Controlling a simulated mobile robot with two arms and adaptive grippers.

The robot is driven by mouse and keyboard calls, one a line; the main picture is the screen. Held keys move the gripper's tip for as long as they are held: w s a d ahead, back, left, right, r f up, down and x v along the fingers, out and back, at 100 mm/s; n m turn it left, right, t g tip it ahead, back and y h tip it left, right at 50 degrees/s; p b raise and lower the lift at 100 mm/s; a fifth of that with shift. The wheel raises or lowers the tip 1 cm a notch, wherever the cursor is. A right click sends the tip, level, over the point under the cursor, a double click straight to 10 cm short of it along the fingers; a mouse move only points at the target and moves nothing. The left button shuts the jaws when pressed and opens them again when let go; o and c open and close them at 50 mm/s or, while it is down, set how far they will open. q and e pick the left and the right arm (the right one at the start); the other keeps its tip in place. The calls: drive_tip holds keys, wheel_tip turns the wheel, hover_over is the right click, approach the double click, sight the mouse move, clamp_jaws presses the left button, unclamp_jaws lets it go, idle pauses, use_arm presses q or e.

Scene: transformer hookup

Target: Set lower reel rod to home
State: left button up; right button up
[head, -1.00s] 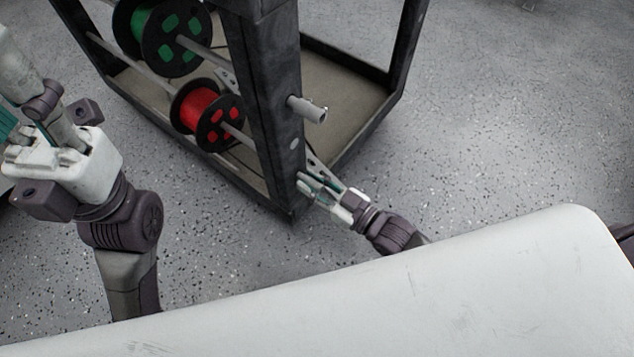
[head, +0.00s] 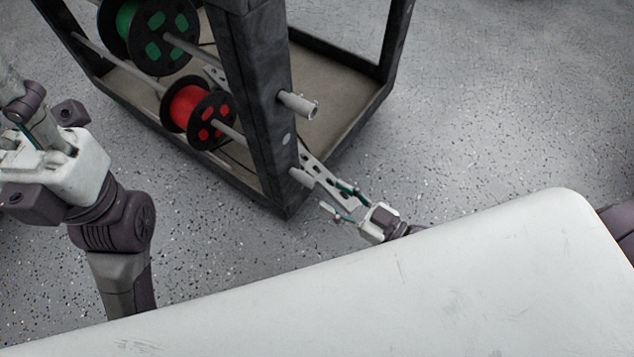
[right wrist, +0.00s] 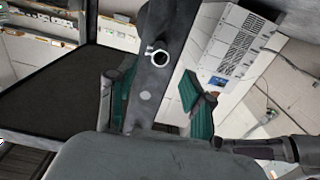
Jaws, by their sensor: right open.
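The lower reel rod (head: 228,132) carries the red reel (head: 198,112) in the dark rack. Its grey end (head: 302,177) sticks out a little from the front post, low down. My right gripper (head: 335,196) is open and empty, its fingertips a short way to the right of that end and apart from it. In the right wrist view, its teal finger pads (right wrist: 157,92) stand wide apart on either side of the post; the lower rod end cannot be made out behind the grey gripper body. My left gripper (head: 50,160) is partly cut off at the left edge.
The upper rod's hollow end (head: 298,104) juts from the post (head: 258,85) above and also shows in the right wrist view (right wrist: 159,58). The green reel (head: 160,35) hangs above the red one. Speckled floor (head: 480,110) is clear to the right.

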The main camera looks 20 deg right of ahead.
drive_tip(key=shift+v, duration=1.65)
